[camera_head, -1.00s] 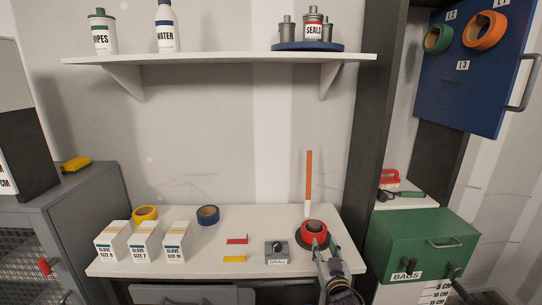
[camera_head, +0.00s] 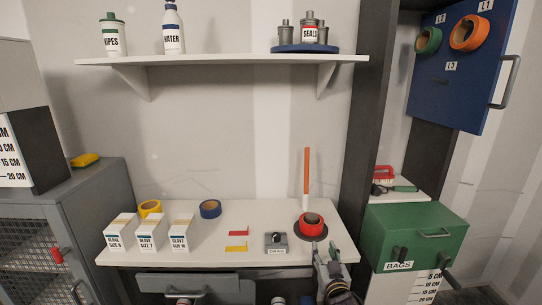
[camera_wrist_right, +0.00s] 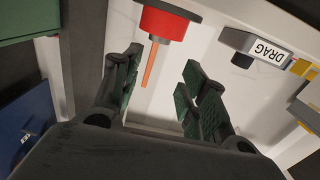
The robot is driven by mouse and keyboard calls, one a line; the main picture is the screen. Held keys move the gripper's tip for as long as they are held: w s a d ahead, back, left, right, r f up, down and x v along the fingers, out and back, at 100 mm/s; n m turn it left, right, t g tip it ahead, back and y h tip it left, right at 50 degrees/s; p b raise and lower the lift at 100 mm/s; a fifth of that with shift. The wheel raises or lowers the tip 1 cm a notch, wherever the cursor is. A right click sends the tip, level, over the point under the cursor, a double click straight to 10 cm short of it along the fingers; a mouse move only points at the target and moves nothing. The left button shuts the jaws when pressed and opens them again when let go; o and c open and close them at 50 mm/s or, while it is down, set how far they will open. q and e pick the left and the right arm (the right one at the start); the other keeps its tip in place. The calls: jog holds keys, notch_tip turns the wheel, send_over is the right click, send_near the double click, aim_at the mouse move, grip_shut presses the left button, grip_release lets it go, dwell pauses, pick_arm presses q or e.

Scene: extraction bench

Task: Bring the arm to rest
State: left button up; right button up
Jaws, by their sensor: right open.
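My right gripper (camera_head: 326,257) is open and empty at the front right of the white bench (camera_head: 190,252). My left gripper is not in view.
A DRAG box (camera_head: 276,243), flat red (camera_head: 238,233) and yellow pieces (camera_head: 236,248), glove boxes (camera_head: 150,236), and yellow (camera_head: 149,208) and blue rolls (camera_head: 210,209) are on the bench. A green BAGS box (camera_head: 410,240) is at the right. A shelf (camera_head: 220,59) hangs above.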

jog(key=s+d+f+n+g, duration=0.1)
jog(key=s+f+g, duration=0.35)
jog(key=f, duration=1.05)
jog(key=s+d+f+g, duration=0.1)
jog(key=s+f, duration=0.6)
jog(key=f, duration=0.7)
jog(key=s+f+n+g, duration=0.1)
jog(key=s+f+g, duration=0.35)
jog(key=f, duration=1.05)
jog(key=s+d+f+g, duration=0.2)
jog(key=s+f, duration=0.5)
jog(key=s, duration=0.7)
jog(key=s+d+f+g, duration=0.2)
jog(key=s+f, duration=0.5)
jog(key=s, duration=0.7)
jog(key=s+d+f+g, duration=0.2)
jog(key=s+d+f, duration=0.2)
jog(key=s, duration=1)
notch_tip(320, 180, down, 3)
jog(key=shift+f+g+h, duration=0.15)
jog(key=shift+g+h, duration=0.15)
jog(key=shift+h, duration=0.1)
jog(key=shift+w+d, duration=0.1)
